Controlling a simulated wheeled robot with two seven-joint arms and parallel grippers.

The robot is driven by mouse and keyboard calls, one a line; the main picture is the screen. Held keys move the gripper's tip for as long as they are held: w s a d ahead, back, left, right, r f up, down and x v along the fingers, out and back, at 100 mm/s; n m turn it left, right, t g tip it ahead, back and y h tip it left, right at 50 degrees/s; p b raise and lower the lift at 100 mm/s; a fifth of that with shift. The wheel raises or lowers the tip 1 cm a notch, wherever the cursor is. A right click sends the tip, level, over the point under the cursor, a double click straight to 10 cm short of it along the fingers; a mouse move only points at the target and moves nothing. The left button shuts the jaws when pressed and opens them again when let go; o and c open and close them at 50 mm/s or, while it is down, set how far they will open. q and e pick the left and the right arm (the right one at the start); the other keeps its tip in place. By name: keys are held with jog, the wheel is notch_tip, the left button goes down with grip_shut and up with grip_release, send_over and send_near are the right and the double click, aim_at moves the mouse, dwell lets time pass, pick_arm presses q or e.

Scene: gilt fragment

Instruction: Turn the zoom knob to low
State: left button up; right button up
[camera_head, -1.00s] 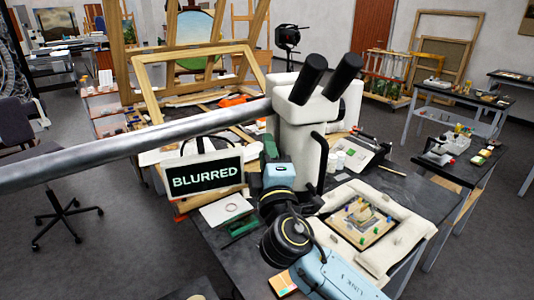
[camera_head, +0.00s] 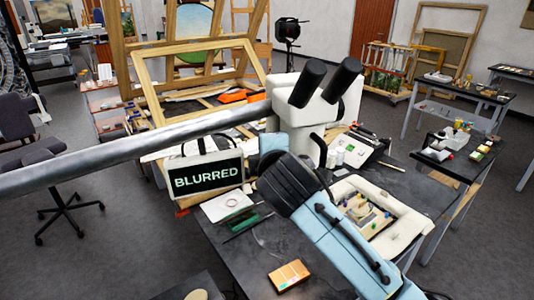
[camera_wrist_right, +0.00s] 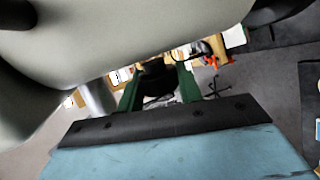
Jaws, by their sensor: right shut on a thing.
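The cream microscope (camera_head: 302,103) with two black eyepieces stands on the dark workbench. A framed sign reading "BLURRED" (camera_head: 208,177) is left of it. In the right wrist view, the green fingers of my right gripper (camera_wrist_right: 158,86) are around a dark, rounded knob (camera_wrist_right: 155,70) below the pale microscope body. The gripper is shut on this knob, which I take to be the zoom knob. Its markings cannot be read. In the head view, my blue and black arm hides the knob and the fingers. My left gripper is not in view.
A cream-framed board with small coloured parts (camera_head: 375,208) lies right of my arm. A white sheet with a ring (camera_head: 228,204) and an orange box (camera_head: 289,275) lie on the bench. A thick grey metal bar (camera_head: 130,150) runs in from the left to the microscope.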

jog(key=shift+g, duration=0.8)
jog(key=shift+f, duration=0.1)
jog(key=o, duration=1)
jog(key=shift+c, duration=0.2)
jog(key=b+v, duration=0.2)
jog(key=v, duration=1.1)
jog(key=shift+s+a+r, duration=0.15)
jog(key=shift+r, duration=0.1)
